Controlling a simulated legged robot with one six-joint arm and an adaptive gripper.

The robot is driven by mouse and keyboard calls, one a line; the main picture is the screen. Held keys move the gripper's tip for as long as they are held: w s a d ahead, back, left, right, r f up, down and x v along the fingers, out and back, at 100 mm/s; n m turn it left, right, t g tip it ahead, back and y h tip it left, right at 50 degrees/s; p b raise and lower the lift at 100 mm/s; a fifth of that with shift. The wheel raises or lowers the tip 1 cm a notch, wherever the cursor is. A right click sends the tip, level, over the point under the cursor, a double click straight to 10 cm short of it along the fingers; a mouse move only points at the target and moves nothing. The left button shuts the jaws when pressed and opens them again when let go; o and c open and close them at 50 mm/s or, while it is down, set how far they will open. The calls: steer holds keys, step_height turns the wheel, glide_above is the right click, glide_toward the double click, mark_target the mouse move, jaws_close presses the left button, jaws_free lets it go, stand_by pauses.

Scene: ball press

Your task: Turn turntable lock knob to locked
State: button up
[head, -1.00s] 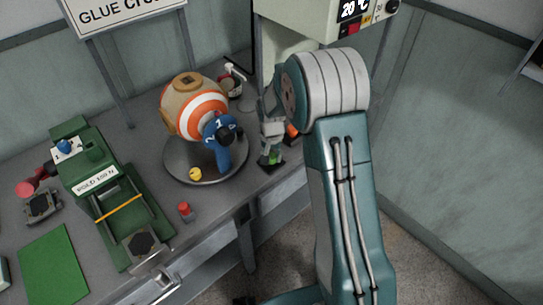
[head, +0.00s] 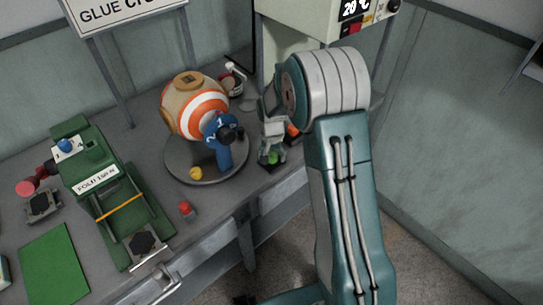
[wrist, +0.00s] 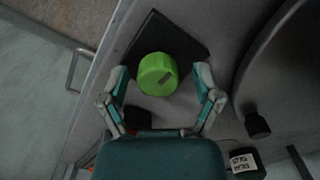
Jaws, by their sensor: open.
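The lock knob appears to be the green round knob (wrist: 158,74) on a dark square base (wrist: 187,38), with a small dark mark on its face. My gripper (wrist: 163,74) is open, with one fingertip on each side of the knob and visible gaps between. In the head view the knob (head: 272,158) is small and partly covered by my gripper (head: 271,150), which is above it. The round grey turntable (head: 176,168) stands left of the knob, carrying a striped ball (head: 203,98). The wrist view shows the turntable's curved edge (wrist: 265,65) at right.
A green press with a yellow band (head: 120,208) stands at the left of the bench. A red button (head: 186,209) is near the front edge. An orange item (head: 292,130) lies close behind my gripper. A machine with a display (head: 330,22) hangs above.

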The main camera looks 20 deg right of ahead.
mark_target(272, 155)
step_height(272, 155, up, 12)
stand_by(0.5)
stand_by(0.3)
steer(key=s+r+n+t, duration=0.2)
steer(key=s+r+t, duration=0.1)
steer(key=s+r, duration=0.95)
steer(key=s+r+n+t, duration=0.2)
steer(key=s+n, duration=0.1)
steer(key=s, duration=1.2)
steer(key=shift+s+r+t, duration=0.2)
steer(key=shift+s+t, duration=0.1)
steer(key=shift+s, duration=0.1)
steer(key=shift+w, duration=0.1)
